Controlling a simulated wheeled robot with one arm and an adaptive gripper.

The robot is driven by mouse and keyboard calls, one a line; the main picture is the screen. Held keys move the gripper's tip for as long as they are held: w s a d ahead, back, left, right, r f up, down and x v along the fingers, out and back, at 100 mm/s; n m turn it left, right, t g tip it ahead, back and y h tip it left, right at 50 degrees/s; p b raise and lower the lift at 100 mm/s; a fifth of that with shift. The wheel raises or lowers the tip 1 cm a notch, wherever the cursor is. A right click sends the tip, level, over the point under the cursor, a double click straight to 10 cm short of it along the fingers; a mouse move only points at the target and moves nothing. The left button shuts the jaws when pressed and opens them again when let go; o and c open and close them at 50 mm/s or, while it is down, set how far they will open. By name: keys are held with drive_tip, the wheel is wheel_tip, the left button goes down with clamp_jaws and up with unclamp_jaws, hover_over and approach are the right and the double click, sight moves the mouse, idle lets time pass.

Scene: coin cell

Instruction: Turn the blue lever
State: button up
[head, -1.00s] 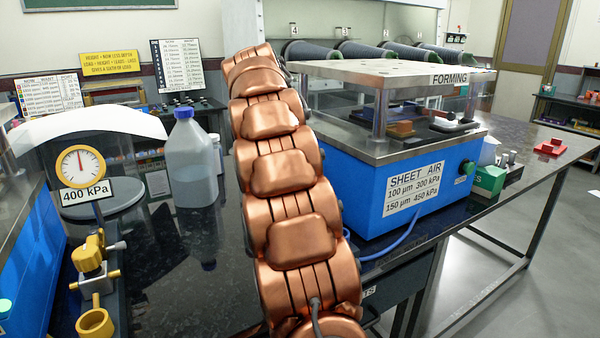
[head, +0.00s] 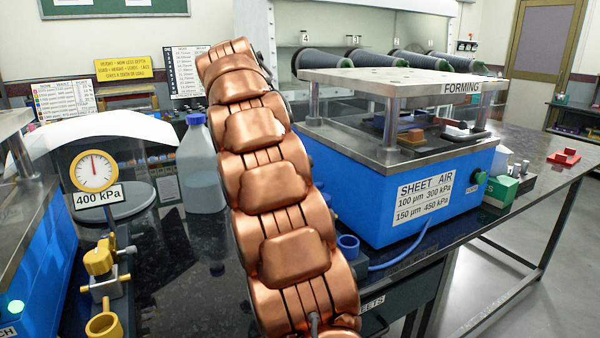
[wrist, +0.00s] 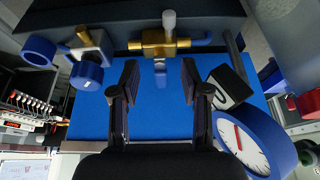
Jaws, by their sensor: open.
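In the wrist view, a small blue lever (wrist: 160,74) hangs below a brass valve (wrist: 166,44) with a pale cap. The valve is in front of a blue panel (wrist: 155,112). My gripper (wrist: 159,66) is open, with one dark finger on each side of the lever and a gap to both. Whether the fingertips reach as far as the lever's depth is hard to tell. In the head view my copper arm crosses the blue forming machine (head: 352,192) and hides the lever and my gripper.
Beside the valve in the wrist view are a regulator with a blue knob (wrist: 87,75), a blue ring (wrist: 38,50), a dark block (wrist: 230,88) and a blue-rimmed gauge (wrist: 240,142). In the head view a bottle (head: 202,165) and a 400 kPa gauge (head: 94,171) stand left of my arm.

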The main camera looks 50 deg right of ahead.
drive_tip(key=shift+w+a, duration=0.35)
drive_tip(key=shift+a, duration=0.6)
drive_tip(key=shift+w+a, duration=0.35)
drive_tip(key=shift+a, duration=0.55)
drive_tip(key=shift+w+a, duration=0.35)
drive_tip(key=shift+a, duration=0.6)
